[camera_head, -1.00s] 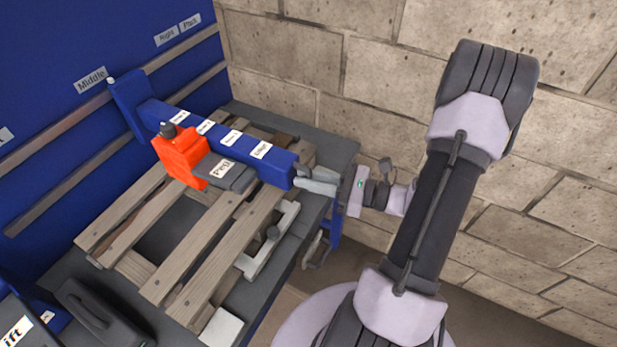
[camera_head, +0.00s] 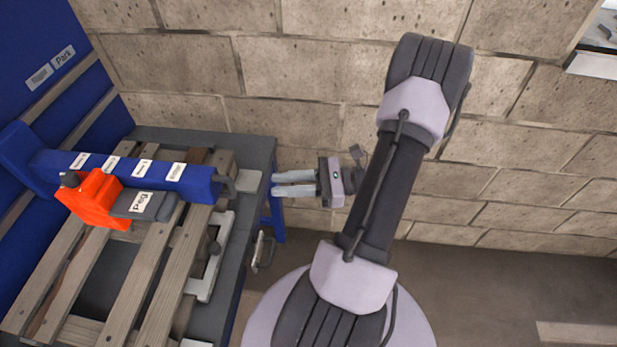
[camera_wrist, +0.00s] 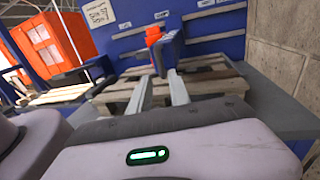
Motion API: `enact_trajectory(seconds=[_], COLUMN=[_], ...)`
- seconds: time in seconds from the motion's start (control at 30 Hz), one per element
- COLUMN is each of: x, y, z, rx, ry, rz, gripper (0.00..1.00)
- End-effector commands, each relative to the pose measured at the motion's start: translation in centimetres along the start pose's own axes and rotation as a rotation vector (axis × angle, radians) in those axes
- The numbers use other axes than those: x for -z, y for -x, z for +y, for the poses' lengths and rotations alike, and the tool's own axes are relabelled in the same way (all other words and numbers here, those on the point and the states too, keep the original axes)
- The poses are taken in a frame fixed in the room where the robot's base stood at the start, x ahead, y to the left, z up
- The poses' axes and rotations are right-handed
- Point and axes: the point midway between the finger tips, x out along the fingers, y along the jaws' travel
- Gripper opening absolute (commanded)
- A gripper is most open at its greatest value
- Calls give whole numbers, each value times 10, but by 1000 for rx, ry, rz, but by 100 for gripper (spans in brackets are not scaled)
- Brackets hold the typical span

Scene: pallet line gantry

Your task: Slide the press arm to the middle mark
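The press arm (camera_head: 198,182) is a blue beam with white labels, reaching out over a wooden pallet. Its upright blue end at the wall is cut by the left edge of the head view. An orange block (camera_head: 92,198) with a dark labelled pad hangs on it. In the wrist view the fingers (camera_wrist: 160,92) point towards the beam's end (camera_wrist: 172,52). The middle mark is not readable now.
Labels "Right" (camera_head: 39,77) and "Park" (camera_head: 63,57) are on the blue wall above the rails. The pallet (camera_head: 165,270) lies on a dark table (camera_head: 255,150). A stone wall (camera_head: 330,110) stands behind. Orange crates (camera_wrist: 50,42) show at left in the wrist view.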

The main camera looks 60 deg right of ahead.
Motion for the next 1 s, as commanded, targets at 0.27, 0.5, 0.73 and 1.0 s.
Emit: enact_trajectory(seconds=[0.27,0.5,0.73,1.0], x=[0,0,0,-39], y=[53,57,56,-58], z=[0,0,0,67], rx=[0,-1,-2,-633], ry=[1,0,1,373], rz=[0,0,1,421], gripper=[23,23,23,23])
